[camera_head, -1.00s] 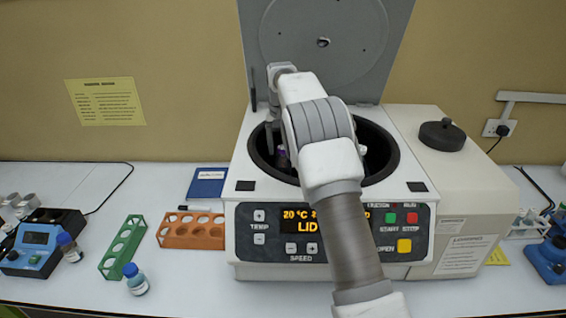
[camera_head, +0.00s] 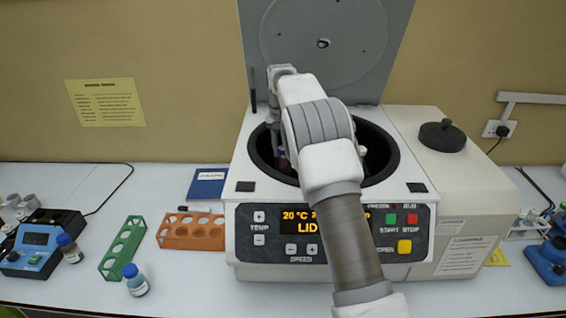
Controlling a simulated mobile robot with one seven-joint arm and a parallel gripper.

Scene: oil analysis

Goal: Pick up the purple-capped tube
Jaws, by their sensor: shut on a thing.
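The purple-capped tube (camera_head: 281,153) shows only as a small purple patch inside the bowl of the open centrifuge (camera_head: 245,205). My gripper (camera_head: 277,145) reaches down into the left part of the bowl and is shut on the tube. My arm covers the middle of the bowl and part of the display. The tube's lower part is hidden by the bowl and my arm.
The centrifuge lid (camera_head: 345,50) stands raised behind my arm. A black knob (camera_head: 442,135) rises on the right.

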